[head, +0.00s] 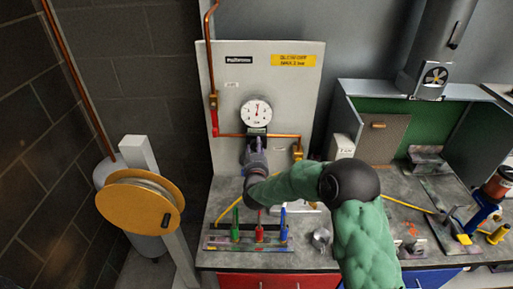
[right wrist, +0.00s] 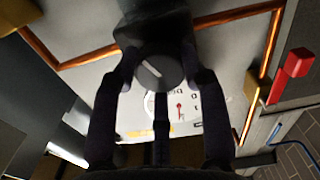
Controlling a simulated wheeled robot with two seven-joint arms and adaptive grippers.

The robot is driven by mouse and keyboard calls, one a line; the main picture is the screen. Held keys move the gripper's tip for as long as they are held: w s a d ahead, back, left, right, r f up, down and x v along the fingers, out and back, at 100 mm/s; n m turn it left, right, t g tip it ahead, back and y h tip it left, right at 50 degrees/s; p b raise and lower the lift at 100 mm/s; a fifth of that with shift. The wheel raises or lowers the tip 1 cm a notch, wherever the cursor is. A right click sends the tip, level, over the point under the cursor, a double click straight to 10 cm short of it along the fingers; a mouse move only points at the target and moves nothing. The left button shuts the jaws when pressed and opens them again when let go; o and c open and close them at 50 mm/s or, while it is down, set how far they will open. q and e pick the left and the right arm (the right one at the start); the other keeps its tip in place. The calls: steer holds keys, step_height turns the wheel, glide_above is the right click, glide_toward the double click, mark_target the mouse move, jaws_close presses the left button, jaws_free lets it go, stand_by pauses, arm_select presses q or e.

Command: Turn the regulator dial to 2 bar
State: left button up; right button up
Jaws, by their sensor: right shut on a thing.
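The regulator's pressure gauge (head: 257,113) is a round white dial face with a red needle, on a pale upright panel (head: 230,80). Its needle points roughly up in the head view, but the numbers are too small to read. My right gripper (head: 255,155) is just below the gauge, over the regulator. In the right wrist view, my right gripper (right wrist: 160,75) is shut around the dark round regulator dial (right wrist: 158,70), which has a pale mark line. The gauge (right wrist: 180,106) shows beside the dial there, partly hidden by a finger. My left gripper is not in view.
Copper pipe (head: 228,135) runs across the panel, with a red fitting (head: 214,122) at left and a brass valve (head: 297,150) at right. A rack (head: 215,243) with coloured upright tools stands on the bench below. A yellow hose reel (head: 140,205) stands at left.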

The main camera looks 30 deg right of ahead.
steer(key=shift+f+n, duration=0.1)
steer(key=shift+n, duration=0.4)
steer(key=o, duration=1.1)
steer(key=shift+o, duration=0.2)
steer(key=v, duration=1.2)
